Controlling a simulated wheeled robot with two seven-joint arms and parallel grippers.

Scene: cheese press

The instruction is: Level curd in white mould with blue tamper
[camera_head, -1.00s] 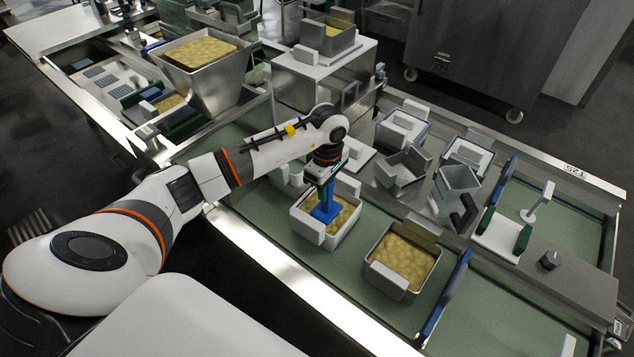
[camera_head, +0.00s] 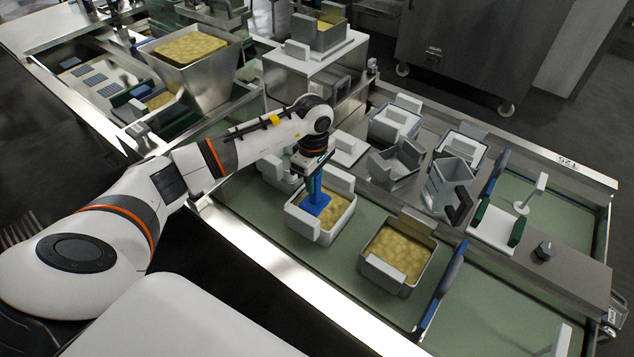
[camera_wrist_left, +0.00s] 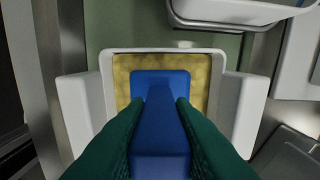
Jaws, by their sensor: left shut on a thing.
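The white mould (camera_head: 326,235) stands on the green belt in the head view, with yellow curd (camera_head: 335,213) inside it. My left gripper (camera_head: 314,186) points down over the mould and is shut on the blue tamper (camera_head: 317,204). In the left wrist view, the green fingers grip the blue tamper (camera_wrist_left: 160,90) from both sides. The tamper's flat foot is within the mould's walls, over the curd (camera_wrist_left: 122,80); whether it touches the curd is hard to tell. The mould's white side handles (camera_wrist_left: 240,110) show on both sides. My right gripper is out of view.
A grey mould with curd (camera_head: 398,254) stands to the right on the belt (camera_head: 360,290), near a blue-edged bar (camera_head: 442,285). Empty moulds (camera_head: 395,165) crowd the steel shelf behind. A curd-filled hopper (camera_head: 195,70) stands at the back left.

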